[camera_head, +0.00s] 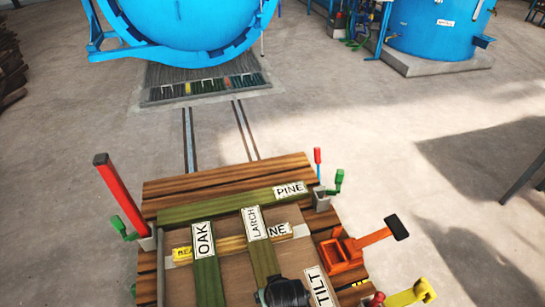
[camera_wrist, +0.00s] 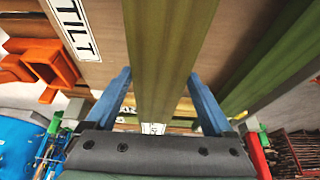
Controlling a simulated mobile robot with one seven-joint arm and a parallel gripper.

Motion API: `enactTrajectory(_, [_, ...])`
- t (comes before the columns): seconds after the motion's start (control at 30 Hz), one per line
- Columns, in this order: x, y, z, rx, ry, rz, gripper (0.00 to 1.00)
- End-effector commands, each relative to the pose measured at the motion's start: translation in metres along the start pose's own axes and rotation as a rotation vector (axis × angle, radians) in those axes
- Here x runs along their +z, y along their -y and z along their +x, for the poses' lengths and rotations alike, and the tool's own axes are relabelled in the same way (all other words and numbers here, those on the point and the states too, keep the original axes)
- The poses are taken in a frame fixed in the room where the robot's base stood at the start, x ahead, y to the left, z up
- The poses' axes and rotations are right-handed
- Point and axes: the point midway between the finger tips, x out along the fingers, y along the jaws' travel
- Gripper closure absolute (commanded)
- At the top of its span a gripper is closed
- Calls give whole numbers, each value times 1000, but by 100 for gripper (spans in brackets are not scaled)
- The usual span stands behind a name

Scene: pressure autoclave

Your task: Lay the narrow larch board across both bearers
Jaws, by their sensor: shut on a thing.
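The larch board (camera_head: 263,259) is narrow and greenish, with a LARCH label at its far end. My gripper (camera_head: 285,292) is shut on it near the bottom of the head view; in the wrist view the board (camera_wrist: 170,50) runs between my two blue fingers (camera_wrist: 160,103). A yellow bearer (camera_head: 232,244) lies crosswise, and the far part of the larch board passes over it. I cannot tell whether they touch. A small yellow labelled end (camera_head: 355,285) shows at the right, possibly the other bearer; the rest is hidden.
The OAK board (camera_head: 208,275) lies to the left, roughly parallel. The PINE board (camera_head: 235,204) lies crosswise at the back. A TILT label (camera_head: 321,287) is to the right of my gripper. An orange bracket (camera_head: 341,252), a red post (camera_head: 120,193) and green handles edge the cart.

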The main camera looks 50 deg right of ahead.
Motion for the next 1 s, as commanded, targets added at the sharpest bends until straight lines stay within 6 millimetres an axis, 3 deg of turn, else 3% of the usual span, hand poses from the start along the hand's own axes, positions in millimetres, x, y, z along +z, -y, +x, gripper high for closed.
enactTrajectory(0.13, [4,0,15,0,-5,0,100])
enactTrajectory(0.57, [6,0,21,0,-6,-1,100])
enactTrajectory(0.6, [9,0,22,0,0,0,11])
enactTrajectory(0.67, [8,0,21,0,-1,0,0])
enactTrajectory(1.0, [6,0,15,0,-2,0,0])
